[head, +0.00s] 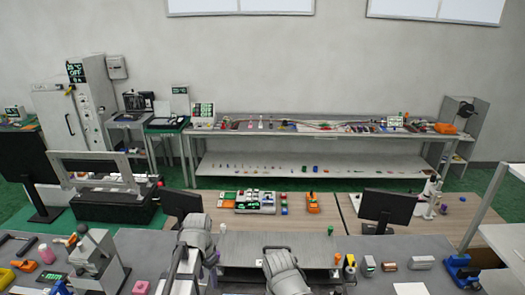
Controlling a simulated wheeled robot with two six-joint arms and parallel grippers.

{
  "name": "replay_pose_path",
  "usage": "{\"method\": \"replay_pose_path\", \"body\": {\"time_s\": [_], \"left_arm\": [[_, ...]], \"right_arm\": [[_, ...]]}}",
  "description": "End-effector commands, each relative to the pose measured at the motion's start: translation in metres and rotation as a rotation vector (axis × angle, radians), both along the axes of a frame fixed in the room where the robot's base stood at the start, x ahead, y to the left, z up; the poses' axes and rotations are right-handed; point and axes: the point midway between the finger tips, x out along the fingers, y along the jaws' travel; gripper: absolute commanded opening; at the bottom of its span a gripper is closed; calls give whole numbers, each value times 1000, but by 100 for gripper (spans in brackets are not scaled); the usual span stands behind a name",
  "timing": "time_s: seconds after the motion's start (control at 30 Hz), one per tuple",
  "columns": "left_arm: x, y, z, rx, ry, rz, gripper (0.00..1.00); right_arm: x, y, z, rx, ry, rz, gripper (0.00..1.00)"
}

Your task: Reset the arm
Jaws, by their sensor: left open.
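A grey lever fixture (92,258) stands on the near bench at the left, with a raised upper part and a small orange piece near its top. Which part of it is the task's arm, and how far it is turned, is too small to tell. My left gripper (181,264) is open at the lower middle, to the right of the fixture and apart from it. It looks empty. My right arm (286,275) shows at the bottom centre; the state of its gripper cannot be made out.
Monitors (387,207) and a tray of coloured parts (255,201) stand behind. A long shelf lines the wall.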

Motion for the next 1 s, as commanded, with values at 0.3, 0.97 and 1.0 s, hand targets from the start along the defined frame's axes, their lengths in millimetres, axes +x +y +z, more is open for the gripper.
{"method": "replay_pose_path", "body": {"time_s": [0.3,0.97,1.0], "left_arm": [[-13,-16,-28,10,6,22,58],[-97,-90,-178,76,17,162,58],[-103,-94,-188,82,16,175,58]], "right_arm": [[0,0,-28,-1,-1,4,50],[1,-1,-179,-2,-2,27,50],[1,-1,-189,-3,-2,28,50]]}}
